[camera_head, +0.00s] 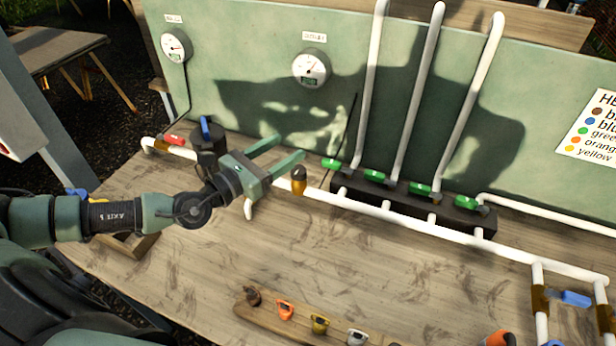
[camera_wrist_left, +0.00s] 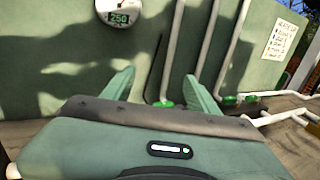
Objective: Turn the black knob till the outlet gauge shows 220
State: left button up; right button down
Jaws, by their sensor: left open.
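The outlet gauge (camera_head: 311,68) is a white round dial on the green panel. In the left wrist view the lower part of this gauge (camera_wrist_left: 119,12) shows, and its green display reads 250. A small black knob (camera_head: 298,173) sits on a brass-coloured fitting on the white pipe, just right of my left gripper. My left gripper (camera_head: 289,149) is open and empty, its fingers pointing at the panel above the pipe. The knob is outside the fingers and does not show in the left wrist view. My right gripper is not in view.
A black cylinder (camera_head: 208,148) with a blue handle stands left of my gripper. Another gauge (camera_head: 175,47) is at upper left. Several green-handled valves (camera_head: 375,176) line a black block at right. A wooden strip with coloured tags (camera_head: 319,325) lies in front. The middle tabletop is clear.

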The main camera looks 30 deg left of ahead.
pick_arm(q)
jog(key=b, duration=0.7)
send_near(301, 168)
jog(key=x, duration=0.4)
jog(key=shift+w+f, duration=0.15)
jog(key=shift+w, duration=0.05)
jog(key=shift+w+d, duration=0.1)
jog(key=shift+w, duration=0.25)
jog(key=p+x, duration=0.2)
jog(key=x, duration=0.4)
jog(key=shift+d, duration=0.1)
jog(key=shift+w+d, duration=0.1)
jog(key=shift+w, duration=0.35)
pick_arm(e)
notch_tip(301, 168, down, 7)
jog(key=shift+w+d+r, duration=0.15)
pick_arm(q)
jog(key=shift+c, duration=0.3)
